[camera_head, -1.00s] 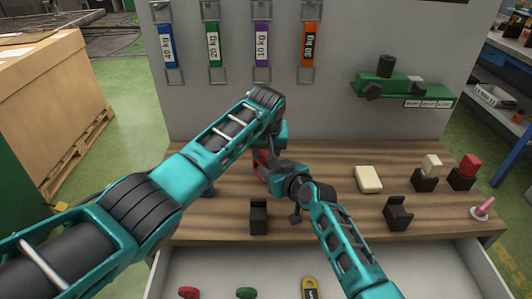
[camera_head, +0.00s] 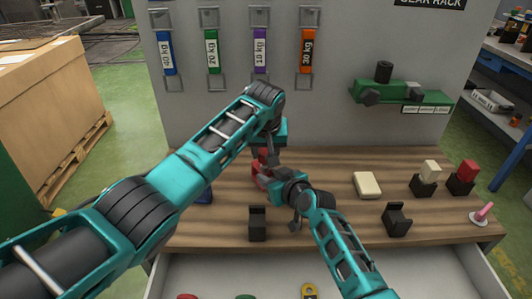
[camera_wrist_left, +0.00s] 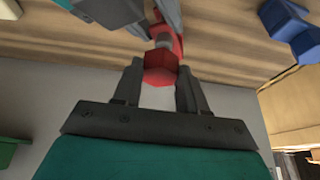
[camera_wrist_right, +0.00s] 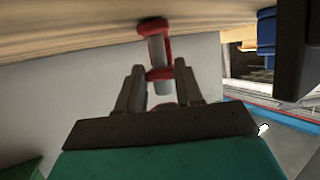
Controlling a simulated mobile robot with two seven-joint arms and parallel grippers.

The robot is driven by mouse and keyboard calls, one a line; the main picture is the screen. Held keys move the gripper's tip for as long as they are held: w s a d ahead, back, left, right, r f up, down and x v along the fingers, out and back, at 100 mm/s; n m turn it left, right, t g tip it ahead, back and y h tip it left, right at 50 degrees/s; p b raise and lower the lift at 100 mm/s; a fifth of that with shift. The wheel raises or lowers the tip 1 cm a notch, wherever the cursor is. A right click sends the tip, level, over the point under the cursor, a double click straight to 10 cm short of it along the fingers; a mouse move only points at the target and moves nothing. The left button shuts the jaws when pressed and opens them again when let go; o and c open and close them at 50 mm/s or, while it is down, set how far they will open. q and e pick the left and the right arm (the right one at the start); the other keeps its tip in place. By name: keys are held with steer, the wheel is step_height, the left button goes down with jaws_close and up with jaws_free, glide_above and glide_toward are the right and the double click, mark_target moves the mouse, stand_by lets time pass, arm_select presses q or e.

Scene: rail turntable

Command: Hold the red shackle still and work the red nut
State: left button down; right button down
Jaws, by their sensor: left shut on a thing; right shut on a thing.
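The red shackle (camera_head: 262,165) stands on the wooden bench, partly hidden by my arms. My left gripper (camera_wrist_left: 160,70) comes from above and is shut on the red nut (camera_wrist_left: 161,63), a six-sided piece between its fingertips. The shackle (camera_wrist_left: 177,42) shows just behind the nut in the left wrist view. My right gripper (camera_wrist_right: 160,72) comes from the front right and is shut on the shackle; the shackle's red ends and grey pin (camera_wrist_right: 158,50) show there. The exact finger contact is small and hard to see.
Black holders (camera_head: 257,224) stand near the bench's front edge. A cream block (camera_head: 367,185) lies to the right. A blue piece (camera_head: 204,196) sits left of the shackle. An open drawer (camera_head: 400,275) is in front. Weight straps (camera_head: 212,52) hang on the back panel.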

arm_select(q)
steer(key=shift+r, duration=2)
arm_select(e)
steer(key=c, duration=0.7)
jaws_free()
steer(key=shift+o, duration=0.2)
steer(key=shift+s, duration=0.1)
